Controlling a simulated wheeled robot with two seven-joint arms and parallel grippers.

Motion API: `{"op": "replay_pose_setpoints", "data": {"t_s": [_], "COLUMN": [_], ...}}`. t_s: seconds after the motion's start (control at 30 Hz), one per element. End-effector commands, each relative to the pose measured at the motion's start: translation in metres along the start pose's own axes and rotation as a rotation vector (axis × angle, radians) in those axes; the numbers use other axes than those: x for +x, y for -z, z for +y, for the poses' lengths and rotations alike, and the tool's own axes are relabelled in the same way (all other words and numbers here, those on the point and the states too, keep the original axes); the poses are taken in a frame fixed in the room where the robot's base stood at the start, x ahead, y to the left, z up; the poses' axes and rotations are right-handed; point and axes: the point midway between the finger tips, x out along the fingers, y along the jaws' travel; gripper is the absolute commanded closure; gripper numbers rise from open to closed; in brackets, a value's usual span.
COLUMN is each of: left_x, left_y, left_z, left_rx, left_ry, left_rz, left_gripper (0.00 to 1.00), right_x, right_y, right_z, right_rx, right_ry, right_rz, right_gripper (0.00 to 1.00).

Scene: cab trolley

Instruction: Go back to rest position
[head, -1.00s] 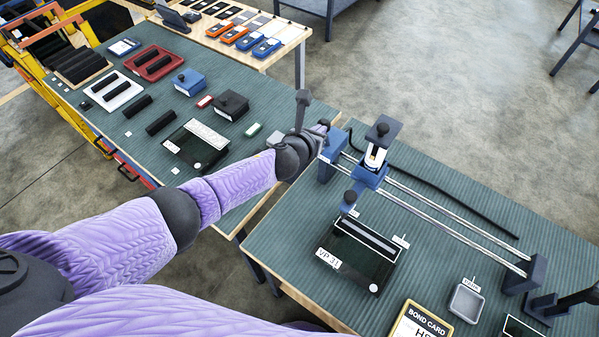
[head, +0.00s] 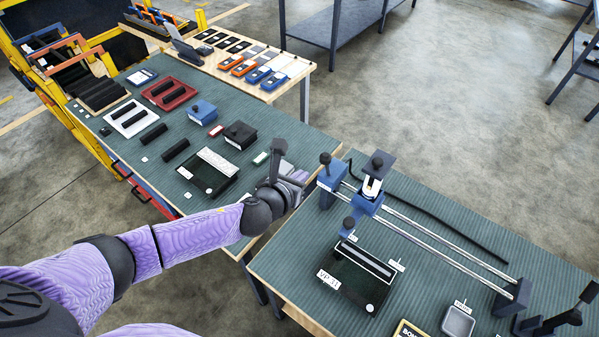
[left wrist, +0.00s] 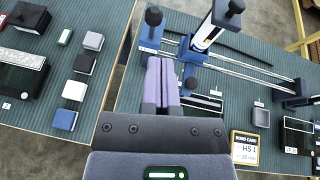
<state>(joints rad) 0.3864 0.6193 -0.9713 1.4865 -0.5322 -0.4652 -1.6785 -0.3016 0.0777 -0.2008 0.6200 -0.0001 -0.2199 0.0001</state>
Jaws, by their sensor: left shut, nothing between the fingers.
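My left arm reaches in from the left in the head view. Its gripper (head: 296,184) hangs over the gap between the two green-topped tables, just left of the blue end block of the rail rig (head: 331,178). In the left wrist view the gripper's two purple fingers (left wrist: 161,85) lie together, shut, with nothing between them. My right gripper does not show in either view.
The right table carries the railed rig, a dark VP 31 plate (head: 350,285), a grey tray (head: 458,321) and a bond card (left wrist: 246,148). The left table (head: 210,130) holds black bars, a red tray (head: 169,94) and boxes. A yellow-framed trolley (head: 85,80) stands far left.

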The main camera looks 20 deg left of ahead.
Motion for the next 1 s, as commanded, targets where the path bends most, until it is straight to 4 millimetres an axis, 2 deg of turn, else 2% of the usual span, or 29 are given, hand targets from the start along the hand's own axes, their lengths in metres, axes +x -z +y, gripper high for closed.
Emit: {"op": "replay_pose_setpoints", "data": {"t_s": [0.33,0.4,0.47,0.57,0.6,0.7,0.9,1.0], "left_x": [0.0,-0.003,-0.013,-0.041,-0.055,-0.088,-0.159,-0.196], "left_y": [0.001,0.003,0.008,0.02,0.026,0.042,0.072,0.084], "left_z": [0.0,-0.007,-0.021,-0.039,-0.042,-0.043,-0.038,-0.035], "left_rx": [-0.003,-0.097,-0.329,-0.91,-1.143,-1.635,-2.367,-2.629], "left_ry": [0.0,-0.007,-0.036,-0.153,-0.218,-0.395,-0.813,-1.037], "left_rz": [0.001,0.006,0.019,0.063,0.08,0.103,0.058,-0.02], "left_gripper": [1.0,1.0,1.0,1.0,1.0,1.0,1.0,1.0], "right_x": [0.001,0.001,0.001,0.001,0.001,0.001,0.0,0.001], "right_y": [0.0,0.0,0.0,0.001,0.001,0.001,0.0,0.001], "right_z": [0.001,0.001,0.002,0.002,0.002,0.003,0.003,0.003], "right_rx": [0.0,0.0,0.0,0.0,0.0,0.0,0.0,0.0], "right_ry": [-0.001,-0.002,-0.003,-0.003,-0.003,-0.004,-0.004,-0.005], "right_rz": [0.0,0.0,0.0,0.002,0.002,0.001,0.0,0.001], "right_gripper": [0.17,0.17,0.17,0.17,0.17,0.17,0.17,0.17]}}
